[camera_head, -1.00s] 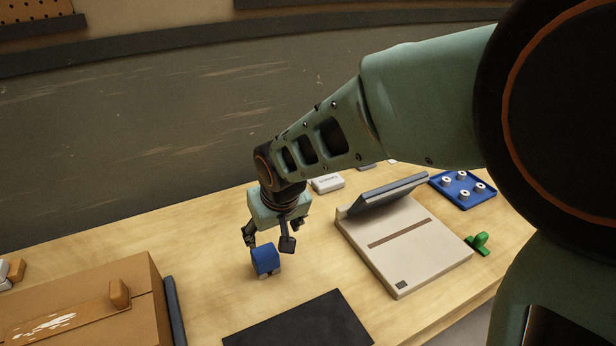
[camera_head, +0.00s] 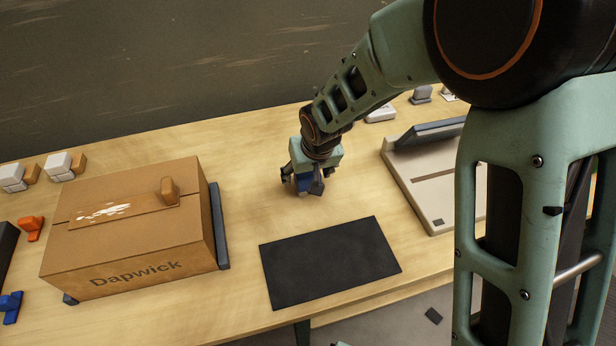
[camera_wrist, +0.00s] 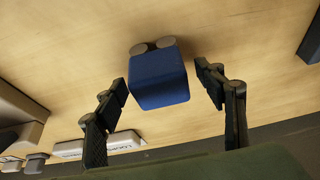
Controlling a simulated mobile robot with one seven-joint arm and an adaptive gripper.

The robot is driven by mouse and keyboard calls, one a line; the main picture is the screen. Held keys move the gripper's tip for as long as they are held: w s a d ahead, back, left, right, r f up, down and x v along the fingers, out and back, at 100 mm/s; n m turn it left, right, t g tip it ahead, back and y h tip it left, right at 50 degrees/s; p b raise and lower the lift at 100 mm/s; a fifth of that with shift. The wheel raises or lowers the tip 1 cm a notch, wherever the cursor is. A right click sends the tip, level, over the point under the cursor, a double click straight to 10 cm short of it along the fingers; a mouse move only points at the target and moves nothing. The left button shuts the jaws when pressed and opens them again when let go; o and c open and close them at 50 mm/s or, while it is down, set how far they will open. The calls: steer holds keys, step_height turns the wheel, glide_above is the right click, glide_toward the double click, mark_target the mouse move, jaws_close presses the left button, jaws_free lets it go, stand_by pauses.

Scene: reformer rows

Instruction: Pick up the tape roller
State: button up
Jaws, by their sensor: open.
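The tape roller seems to be the blue block (camera_head: 304,186) with two grey round rollers, standing on the wooden table. In the wrist view the blue block (camera_wrist: 158,82) lies between the fingertips, with its rollers at the far end. My gripper (camera_head: 301,183) is open and low over it, with one finger on each side. In the wrist view my gripper (camera_wrist: 163,78) shows a gap between each finger and the block. In the head view the fingers and palm hide much of the block.
A cardboard box (camera_head: 120,246) stands left with a tan piece (camera_head: 169,190) on top. A dark mat (camera_head: 328,262) lies in front of my gripper. A beige device (camera_head: 432,190) stands right and a white box (camera_head: 381,114) behind. Table around the block is clear.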

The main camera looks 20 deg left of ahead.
steer(key=shift+w+a+f, duration=0.1)
steer(key=shift+f, duration=0.1)
steer(key=shift+c, duration=0.5)
steer(key=c, duration=1.3)
steer(key=shift+r, duration=0.2)
